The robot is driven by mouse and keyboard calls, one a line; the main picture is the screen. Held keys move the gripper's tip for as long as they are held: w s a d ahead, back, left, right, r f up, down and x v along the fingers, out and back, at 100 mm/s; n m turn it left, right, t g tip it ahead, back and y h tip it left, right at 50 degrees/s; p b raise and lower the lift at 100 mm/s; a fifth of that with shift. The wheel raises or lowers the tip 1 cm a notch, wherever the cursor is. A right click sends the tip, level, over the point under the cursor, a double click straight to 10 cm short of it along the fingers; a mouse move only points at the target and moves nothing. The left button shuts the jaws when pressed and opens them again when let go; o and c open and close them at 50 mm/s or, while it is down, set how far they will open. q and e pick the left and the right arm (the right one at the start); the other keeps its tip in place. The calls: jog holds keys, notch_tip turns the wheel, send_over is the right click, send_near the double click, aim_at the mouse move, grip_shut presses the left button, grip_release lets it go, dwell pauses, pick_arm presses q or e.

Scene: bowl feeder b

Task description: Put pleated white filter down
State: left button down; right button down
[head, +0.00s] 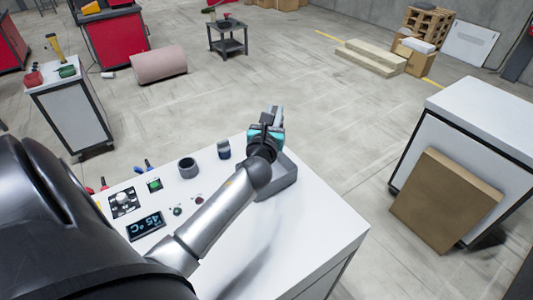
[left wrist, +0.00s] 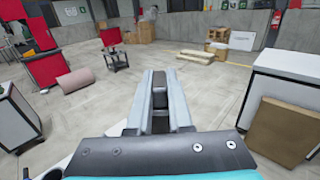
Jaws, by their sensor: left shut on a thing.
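No pleated white filter shows clearly elsewhere. My arm covers part of the tray. My right gripper is not in view.
A dark round cup (head: 188,167) and a small dark-and-white cylinder (head: 224,149) stand left of the gripper. A temperature display (head: 146,226) and a knob panel (head: 123,201) are at the left. The worktop's front right is clear. A cardboard box (head: 445,200) leans against a cabinet.

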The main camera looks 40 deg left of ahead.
pick_arm(q)
jog(key=shift+w+a+r, duration=0.1)
jog(key=shift+a+r, duration=0.05)
jog(key=shift+a, duration=0.1)
jog(key=shift+f+b, duration=7.25)
jog(key=shift+f, duration=2.7)
jog(key=shift+f, duration=0.1)
jog(key=shift+f+b, duration=0.55)
jog(key=shift+b, duration=0.1)
jog(key=c, duration=0.8)
grip_release()
jog(key=shift+c, duration=0.2)
